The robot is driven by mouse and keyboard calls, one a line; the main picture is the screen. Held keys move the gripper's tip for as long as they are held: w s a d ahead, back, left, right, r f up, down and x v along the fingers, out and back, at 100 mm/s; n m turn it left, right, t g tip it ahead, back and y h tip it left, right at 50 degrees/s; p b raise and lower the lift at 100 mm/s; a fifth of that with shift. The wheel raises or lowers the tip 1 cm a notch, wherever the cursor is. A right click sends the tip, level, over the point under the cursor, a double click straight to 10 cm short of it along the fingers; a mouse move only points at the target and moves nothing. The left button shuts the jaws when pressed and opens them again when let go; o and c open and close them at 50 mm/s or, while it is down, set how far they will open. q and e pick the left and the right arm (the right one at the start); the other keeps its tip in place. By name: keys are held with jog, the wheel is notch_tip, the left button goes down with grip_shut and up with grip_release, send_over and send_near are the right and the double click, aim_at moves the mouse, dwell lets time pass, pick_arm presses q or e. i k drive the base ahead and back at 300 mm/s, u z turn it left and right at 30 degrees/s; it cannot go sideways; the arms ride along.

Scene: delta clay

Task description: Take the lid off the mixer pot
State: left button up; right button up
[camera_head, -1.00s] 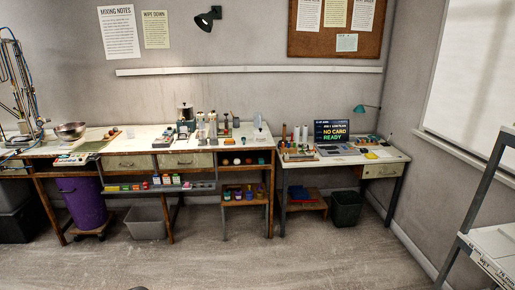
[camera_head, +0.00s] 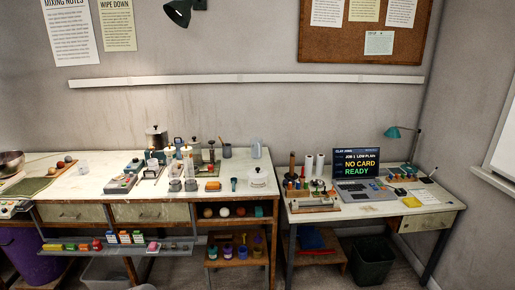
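Two lidded pots show on the long white workbench (camera_head: 105,187), and I cannot tell for sure which is the mixer pot. A grey metal pot (camera_head: 156,140) with a flat lid and a small knob on top stands at the back, behind several small items. Neither of my grippers is in view.
Bottles and small devices crowd the bench around the grey pot. A metal bowl (camera_head: 11,163) stands at the left. The right desk (camera_head: 385,208) holds a screen (camera_head: 357,163) and a teal lamp (camera_head: 393,132). A dark bin (camera_head: 372,262) stands under it.

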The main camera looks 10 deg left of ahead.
aim_at(156, 130)
jog(key=i, duration=1.45)
jog(key=u, duration=1.8)
